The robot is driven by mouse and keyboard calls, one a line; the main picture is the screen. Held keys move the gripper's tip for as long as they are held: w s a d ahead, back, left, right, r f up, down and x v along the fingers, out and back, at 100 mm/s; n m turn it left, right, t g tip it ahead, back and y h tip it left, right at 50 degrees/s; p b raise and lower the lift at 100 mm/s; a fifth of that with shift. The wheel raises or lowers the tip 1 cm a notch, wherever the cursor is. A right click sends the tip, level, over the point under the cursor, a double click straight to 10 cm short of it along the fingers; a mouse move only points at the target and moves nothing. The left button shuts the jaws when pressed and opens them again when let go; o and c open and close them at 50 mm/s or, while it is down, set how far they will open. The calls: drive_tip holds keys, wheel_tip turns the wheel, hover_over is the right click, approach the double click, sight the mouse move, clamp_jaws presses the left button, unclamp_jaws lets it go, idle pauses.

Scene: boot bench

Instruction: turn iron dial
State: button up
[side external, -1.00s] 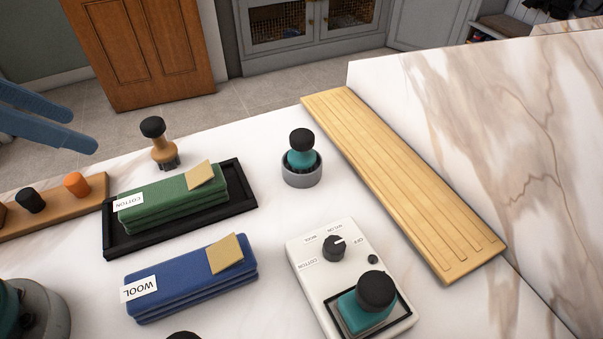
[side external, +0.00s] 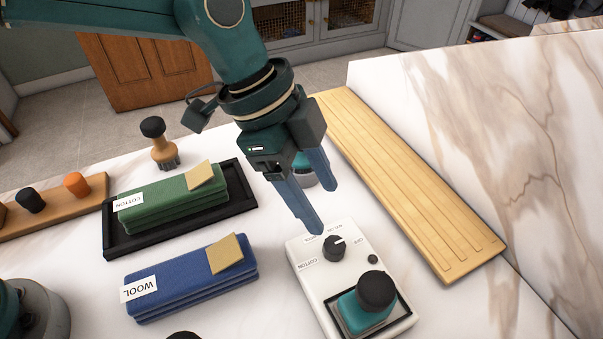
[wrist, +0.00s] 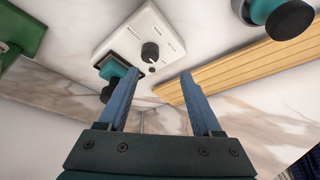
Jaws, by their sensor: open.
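The iron dial (side external: 334,248) is a round black knob with a pale pointer line on a white base unit (side external: 309,278). Its pointer is toward the OFF mark at the right; WOOL and COTTON labels sit at its left. A teal iron with a black knob (side external: 375,291) rests in the dark frame at the unit's front end. My gripper (side external: 325,210) is open and empty, its blue fingers above and behind the dial, apart from it. In the wrist view the dial (wrist: 150,53) shows beyond the fingers (wrist: 160,88), a little left of their middle.
A teal-and-black tool in a grey cup (side external: 303,178) stands behind my fingers. A ribbed wooden board (side external: 420,190) lies to the right. Green cloths (side external: 165,196) in a black tray and blue cloths (side external: 190,282) lie to the left.

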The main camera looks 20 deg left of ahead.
sight(334, 244)
drive_tip(key=shift+g, duration=0.3)
drive_tip(key=x, duration=0.3)
drive_tip(key=s+x, duration=0.1)
drive_tip(key=x, duration=0.3)
drive_tip(key=shift+s+a, duration=0.1)
drive_tip(key=shift+s, duration=0.1)
clamp_jaws()
